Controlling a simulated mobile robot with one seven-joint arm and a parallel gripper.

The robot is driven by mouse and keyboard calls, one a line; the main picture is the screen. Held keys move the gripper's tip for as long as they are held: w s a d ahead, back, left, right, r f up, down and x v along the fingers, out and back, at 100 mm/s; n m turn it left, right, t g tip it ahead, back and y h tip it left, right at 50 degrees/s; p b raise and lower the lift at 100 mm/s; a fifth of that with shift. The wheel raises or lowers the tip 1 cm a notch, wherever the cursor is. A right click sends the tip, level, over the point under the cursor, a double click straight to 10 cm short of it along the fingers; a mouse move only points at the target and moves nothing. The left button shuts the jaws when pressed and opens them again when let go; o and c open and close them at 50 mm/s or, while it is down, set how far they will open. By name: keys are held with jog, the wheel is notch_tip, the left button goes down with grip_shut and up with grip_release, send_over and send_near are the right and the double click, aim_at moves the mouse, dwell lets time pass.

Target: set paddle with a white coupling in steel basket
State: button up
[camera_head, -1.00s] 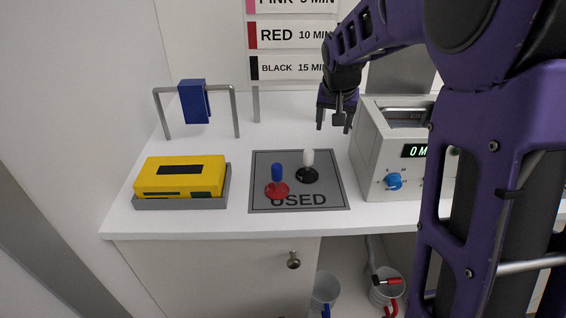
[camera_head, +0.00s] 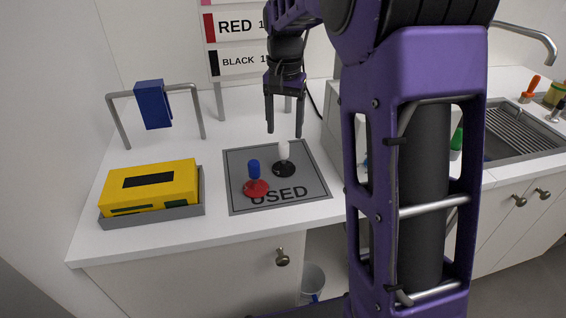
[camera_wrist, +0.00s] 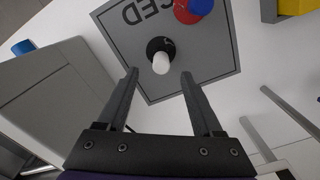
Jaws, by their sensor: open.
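The paddle with a white coupling (camera_head: 283,150) stands upright on the grey mat marked USED; its base is a black disc. It also shows in the wrist view (camera_wrist: 160,64), between my fingertips in the picture. My gripper (camera_head: 284,134) is open and empty, pointing down above and apart from this paddle; its two fingers also frame the wrist view (camera_wrist: 160,75). A ribbed metal insert (camera_head: 512,131) sits in the sink at the right; I cannot tell whether it is the steel basket.
A red paddle with a blue coupling (camera_head: 256,180) stands close to the left on the mat (camera_head: 310,199). A yellow box in a grey tray (camera_head: 190,209) and a metal rail with a blue block (camera_head: 152,104) are farther left. A grey device (camera_wrist: 50,105) stands near my gripper.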

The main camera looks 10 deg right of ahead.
aim_at(284, 156)
notch_tip(284, 156, down, 9)
jog(key=shift+f+b, duration=0.2)
jog(key=shift+b, duration=0.6)
grip_shut()
